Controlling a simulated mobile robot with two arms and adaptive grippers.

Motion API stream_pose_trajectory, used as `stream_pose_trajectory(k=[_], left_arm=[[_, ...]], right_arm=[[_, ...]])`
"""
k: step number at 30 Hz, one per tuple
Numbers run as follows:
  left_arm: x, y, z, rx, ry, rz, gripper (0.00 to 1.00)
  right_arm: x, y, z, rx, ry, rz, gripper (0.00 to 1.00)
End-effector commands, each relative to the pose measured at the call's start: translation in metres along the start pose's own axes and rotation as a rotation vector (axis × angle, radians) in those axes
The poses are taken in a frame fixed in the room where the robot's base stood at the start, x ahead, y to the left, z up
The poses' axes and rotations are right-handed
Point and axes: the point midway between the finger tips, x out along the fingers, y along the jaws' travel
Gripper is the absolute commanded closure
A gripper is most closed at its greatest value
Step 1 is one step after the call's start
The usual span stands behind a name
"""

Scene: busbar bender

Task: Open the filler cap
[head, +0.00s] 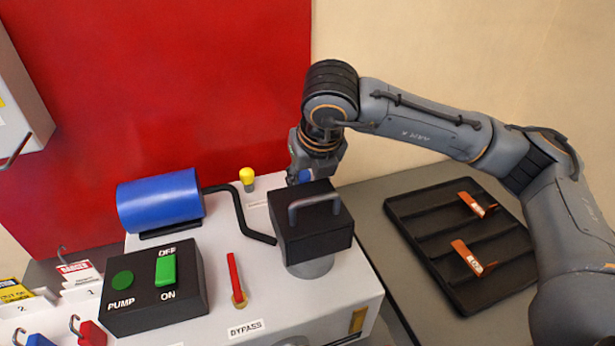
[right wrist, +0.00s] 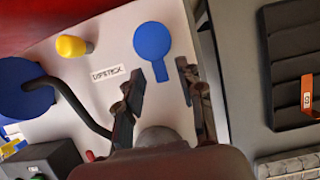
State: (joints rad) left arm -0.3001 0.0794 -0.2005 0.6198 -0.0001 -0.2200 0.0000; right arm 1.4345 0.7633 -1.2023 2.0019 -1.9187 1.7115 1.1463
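A flat blue disc with a short blue tab (right wrist: 152,42) lies on the white machine top beside a label that reads like "DIPSTICK" (right wrist: 107,74). In the head view the blue piece (head: 305,176) is partly hidden by my right gripper (head: 304,172). In the right wrist view my right gripper (right wrist: 160,76) is open, its two fingers apart on either side of the blue tab, with nothing held. A yellow knob (right wrist: 71,46) stands to the left; it also shows in the head view (head: 247,176). No part is marked as the filler cap. My left gripper is not in view.
A black block with a handle (head: 315,236) stands close in front of my right gripper. A blue cylinder (head: 160,201), a bent black pipe (head: 240,215), a red bypass lever (head: 235,275) and a pump switch box (head: 140,300) are left. A black tray (head: 420,220) holds orange pieces.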

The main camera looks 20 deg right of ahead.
Motion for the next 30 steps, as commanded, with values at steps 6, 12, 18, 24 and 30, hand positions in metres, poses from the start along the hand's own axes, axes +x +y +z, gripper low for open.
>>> stream_pose_trajectory(k=[6, 12, 18, 24, 30], left_arm=[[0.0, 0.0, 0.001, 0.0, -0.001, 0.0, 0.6], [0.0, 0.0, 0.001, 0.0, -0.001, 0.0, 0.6], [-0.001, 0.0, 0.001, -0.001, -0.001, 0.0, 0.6], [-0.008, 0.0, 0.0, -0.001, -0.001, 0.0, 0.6], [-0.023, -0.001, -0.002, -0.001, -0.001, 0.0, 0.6]], right_arm=[[0.0, 0.0, 0.0, 0.0, 0.0, 0.0, 0.89], [0.0, 0.0, 0.0, 0.001, 0.0, 0.0, 1.0], [-0.001, 0.0, 0.001, 0.001, 0.005, 0.0, 1.0], [-0.005, 0.0, 0.005, 0.002, 0.06, 0.0, 1.0], [-0.013, 0.001, 0.015, 0.004, 0.185, 0.001, 1.0]])
